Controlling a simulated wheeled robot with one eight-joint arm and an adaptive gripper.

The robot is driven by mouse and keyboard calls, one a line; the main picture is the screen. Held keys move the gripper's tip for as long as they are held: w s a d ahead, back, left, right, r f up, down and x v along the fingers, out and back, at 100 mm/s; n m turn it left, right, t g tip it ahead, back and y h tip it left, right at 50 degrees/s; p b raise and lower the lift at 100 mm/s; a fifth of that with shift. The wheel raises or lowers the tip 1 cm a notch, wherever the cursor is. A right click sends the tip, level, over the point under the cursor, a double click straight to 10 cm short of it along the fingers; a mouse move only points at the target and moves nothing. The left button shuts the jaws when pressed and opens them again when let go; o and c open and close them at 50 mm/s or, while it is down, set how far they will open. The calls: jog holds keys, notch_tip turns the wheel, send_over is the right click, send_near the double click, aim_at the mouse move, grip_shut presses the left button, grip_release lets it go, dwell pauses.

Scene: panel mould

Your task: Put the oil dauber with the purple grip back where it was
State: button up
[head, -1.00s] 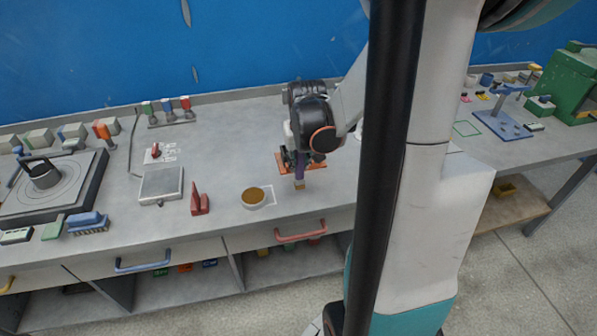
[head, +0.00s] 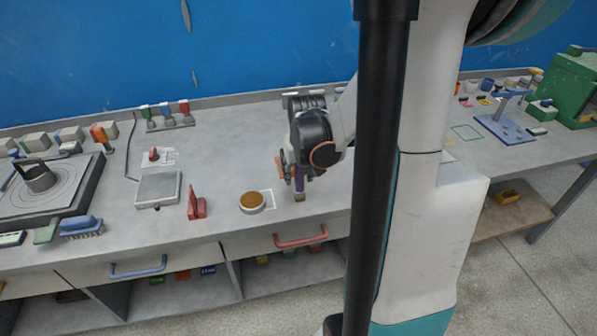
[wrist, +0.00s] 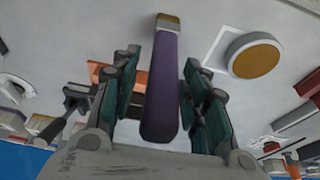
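The oil dauber has a purple grip (head: 299,180) and a tan tip with a metal band. It hangs roughly upright, tip down, below my gripper (head: 299,172). A round white dish of brown oil (head: 252,202) stands just left of the dauber, and also shows in the wrist view (wrist: 254,58).
An orange piece (wrist: 104,74) lies beside the fingers, mostly hidden by my gripper in the head view. A white outline (head: 268,199) is marked by the dish. A red stand (head: 196,205) and grey scale (head: 158,189) are left.

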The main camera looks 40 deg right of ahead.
jog(key=p+v, duration=0.9)
jog(key=v, duration=0.3)
jog(key=shift+r+p, duration=0.2)
jog(key=shift+p, duration=0.2)
